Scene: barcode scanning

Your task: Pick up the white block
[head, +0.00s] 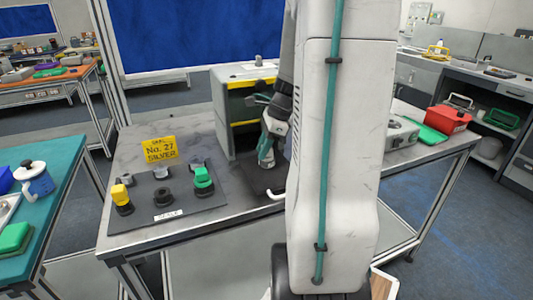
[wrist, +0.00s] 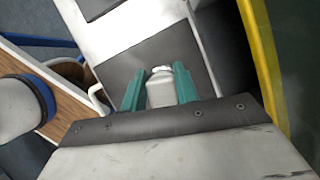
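The white block (wrist: 160,92) shows in the wrist view as a small pale grey-white piece with a narrower top. It sits between the two green fingers of my gripper (wrist: 160,78), with a finger close along each side. I cannot tell whether the fingers press on it or only stand around it. In the head view my gripper (head: 266,160) points down over the dark mat on the grey table (head: 140,150), just in front of the yellow and grey box. The block is not clearly visible there, and my arm hides part of that area.
A dark board (head: 150,215) with yellow, black and green knobs lies at left, below a yellow sign (head: 161,149). The yellow and grey box (head: 238,105) stands close behind my gripper. A red case (head: 447,119) and green tray (head: 421,130) are at right.

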